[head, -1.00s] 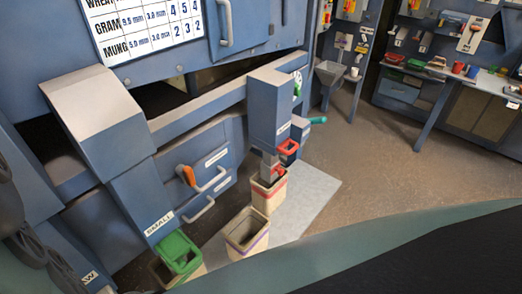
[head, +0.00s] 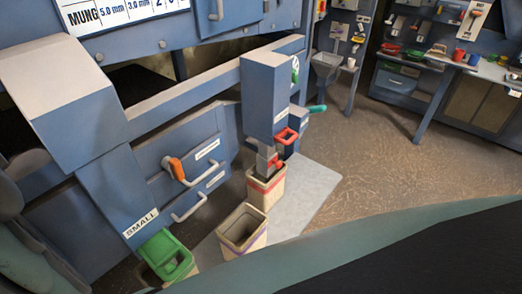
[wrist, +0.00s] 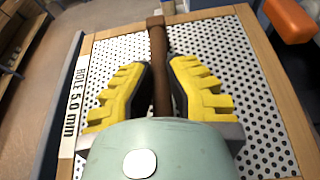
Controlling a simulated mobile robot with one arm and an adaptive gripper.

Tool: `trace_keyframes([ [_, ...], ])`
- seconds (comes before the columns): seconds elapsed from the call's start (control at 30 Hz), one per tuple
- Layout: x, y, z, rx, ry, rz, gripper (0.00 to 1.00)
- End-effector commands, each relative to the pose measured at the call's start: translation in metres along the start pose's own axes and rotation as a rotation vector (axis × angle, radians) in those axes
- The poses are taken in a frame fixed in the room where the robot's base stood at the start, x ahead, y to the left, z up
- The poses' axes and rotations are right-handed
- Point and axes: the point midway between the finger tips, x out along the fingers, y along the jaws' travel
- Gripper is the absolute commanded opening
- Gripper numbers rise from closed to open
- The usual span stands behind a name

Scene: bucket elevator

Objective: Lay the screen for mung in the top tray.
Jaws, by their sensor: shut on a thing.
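In the wrist view, a perforated white screen (wrist: 215,45) in a wooden frame fills most of the picture. Its edge label (wrist: 74,95) reads "HOLE 5.0 mm". A brown handle bar (wrist: 158,45) runs along its middle. My gripper (wrist: 158,78), with yellow ridged fingers, is shut on this bar. The chart (head: 115,12) in the head view has a MUNG row with 5.0 mm and 3.0 mm; its right end is cut off. The blue machine has a dark opening (head: 145,85) behind a rail; I cannot make out the top tray inside it. The screen is not identifiable in the head view.
Cream buckets (head: 240,230) stand on the floor, one under a blue spout (head: 266,95). A bench (head: 470,65) is at the right; the floor before it is clear.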

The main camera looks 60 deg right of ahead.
Motion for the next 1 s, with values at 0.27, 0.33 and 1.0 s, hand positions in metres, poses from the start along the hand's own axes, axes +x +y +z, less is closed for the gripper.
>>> trace_keyframes([
  [0.27, 0.011, -0.001, -0.023, -0.003, -0.006, 0.000, 0.00],
  [0.33, 0.014, -0.001, -0.028, -0.003, -0.006, 0.001, 0.00],
  [1.0, 0.031, -0.004, -0.068, 0.001, -0.007, -0.004, 0.00],
])
